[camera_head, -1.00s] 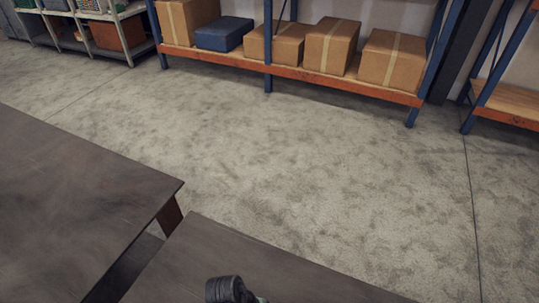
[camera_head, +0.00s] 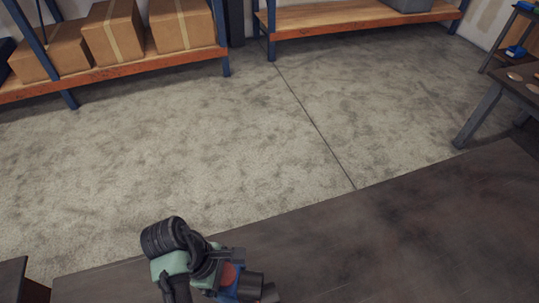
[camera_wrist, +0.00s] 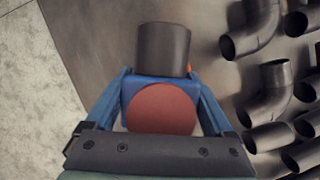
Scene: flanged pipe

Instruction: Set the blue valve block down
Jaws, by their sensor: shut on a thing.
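The blue valve block (camera_wrist: 160,110) is between my gripper's fingers in the wrist view. It has a round red face and a dark grey cylinder stub at its far end. My gripper (camera_wrist: 160,90) is shut on it, with one finger along each side. In the head view my gripper (camera_head: 238,278) is at the bottom, left of centre, over the near part of a dark table (camera_head: 400,230). Only part of the block (camera_head: 230,292) shows there, blue and red with dark stubs. I cannot tell whether its underside touches the table.
Several dark pipe elbows (camera_wrist: 268,80) lie at the right in the wrist view. Pale floor (camera_wrist: 35,90) shows beyond the table edge at the left. Shelves with boxes (camera_head: 180,25) stand at the back, and another table (camera_head: 515,85) at the far right. The visible tabletop in the head view is clear.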

